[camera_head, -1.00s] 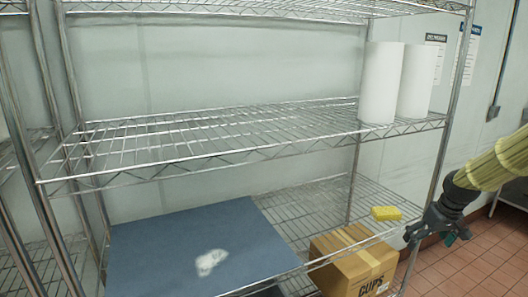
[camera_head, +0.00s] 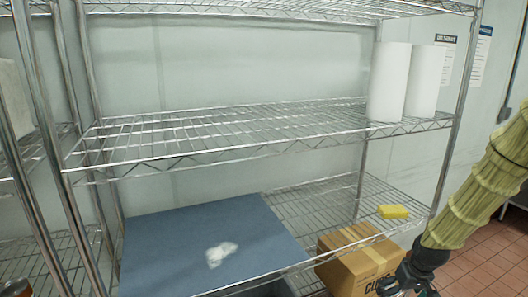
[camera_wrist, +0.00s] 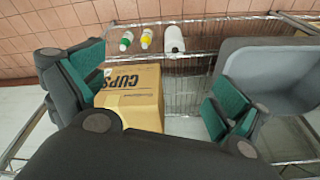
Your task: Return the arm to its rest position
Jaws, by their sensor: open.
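My gripper (camera_wrist: 165,105) is open, with its two green-padded fingers spread wide apart and nothing between them in the wrist view. In the head view my gripper (camera_head: 408,284) is low at the right, in front of the cardboard box, with its lower part cut off by the bottom edge. My arm, in a ribbed yellow-green sleeve, comes down to it from the upper right.
A wire shelf unit (camera_head: 250,149) fills the middle. A cardboard box (camera_head: 352,262) marked CUPS stands close behind my gripper. A yellow sponge (camera_head: 393,211), white paper rolls (camera_head: 388,82) and a blue board (camera_head: 190,245) rest on the shelves. Tiled floor (camera_head: 490,250) is clear at right.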

